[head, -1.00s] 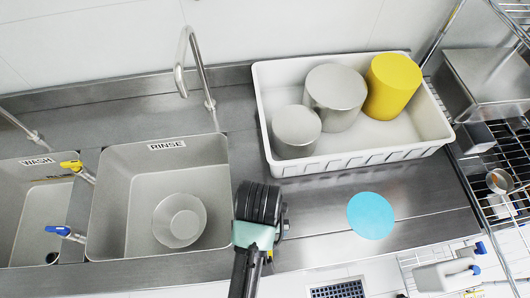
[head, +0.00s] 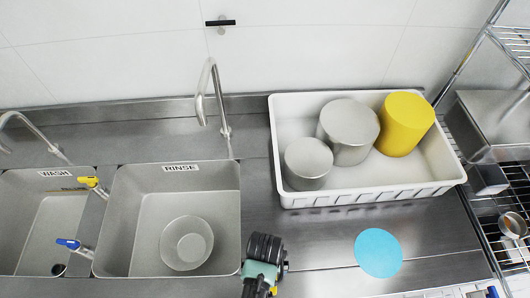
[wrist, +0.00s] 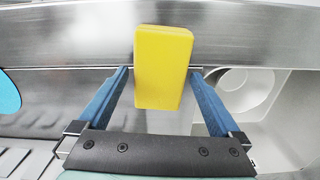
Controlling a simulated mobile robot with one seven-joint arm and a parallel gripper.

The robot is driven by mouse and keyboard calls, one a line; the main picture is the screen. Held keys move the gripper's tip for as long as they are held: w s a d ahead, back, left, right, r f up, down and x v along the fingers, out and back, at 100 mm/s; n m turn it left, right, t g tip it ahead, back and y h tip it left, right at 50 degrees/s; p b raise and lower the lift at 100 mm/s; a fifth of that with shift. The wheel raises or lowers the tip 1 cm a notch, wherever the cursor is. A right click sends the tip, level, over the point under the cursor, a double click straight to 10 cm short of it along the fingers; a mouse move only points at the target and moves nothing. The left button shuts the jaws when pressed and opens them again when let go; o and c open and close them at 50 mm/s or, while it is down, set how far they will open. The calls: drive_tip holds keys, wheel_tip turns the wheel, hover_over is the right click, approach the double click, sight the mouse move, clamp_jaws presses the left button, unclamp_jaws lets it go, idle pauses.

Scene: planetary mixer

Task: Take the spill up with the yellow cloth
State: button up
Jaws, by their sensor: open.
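The spill is a flat, round light-blue patch (head: 378,252) on the steel counter, right of my gripper, below the white tray. A blue edge of it shows at the far left of the wrist view (wrist: 8,96). The yellow cloth looks like a folded yellow block (wrist: 163,67) in the wrist view, near a steel edge. My gripper (wrist: 160,73) is open, with one blue finger on each side of the cloth; whether either finger touches it is unclear. In the head view, my gripper's fingertips are hidden, and a bit of yellow shows beneath it at the frame's bottom.
A white tray (head: 372,193) holds two grey cylinders and a yellow cylinder (head: 404,123). The rinse sink (head: 140,215), with a round bowl (head: 187,243), lies left of my gripper. A wire rack (head: 518,180) stands at right. Counter around the spill is clear.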

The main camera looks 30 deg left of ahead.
drive_tip(key=shift+f, duration=0.85)
drive_tip(key=c, duration=1.2)
drive_tip(key=shift+r, duration=0.15)
wheel_tip(320, 180, up, 10)
drive_tip(key=shift+f+b, duration=0.1)
drive_tip(key=shift+b, duration=0.2)
